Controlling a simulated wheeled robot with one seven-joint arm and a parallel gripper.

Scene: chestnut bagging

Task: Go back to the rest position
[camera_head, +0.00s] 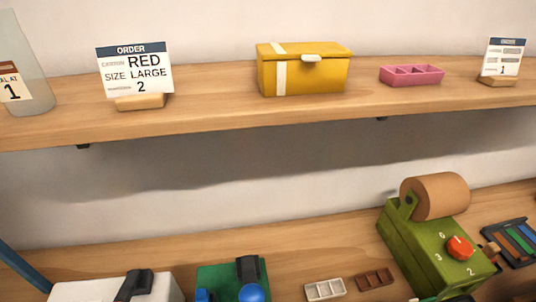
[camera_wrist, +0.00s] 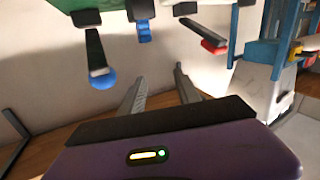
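My gripper (camera_wrist: 159,80) shows in the wrist view, with its purple housing at the bottom. Its two grey fingers stand apart with nothing visible between them, so it is open and empty. A pale wall lies behind the fingers. My gripper is not visible in the head view.
The upper shelf holds a glass jar (camera_head: 24,75), a "RED LARGE 2" order card (camera_head: 135,70), a yellow box (camera_head: 305,75), a pink tray (camera_head: 411,76) and a small card (camera_head: 502,58). Below stand a green machine (camera_head: 420,250) and a blue ball knob (camera_head: 251,292), also above my fingers (camera_wrist: 103,79).

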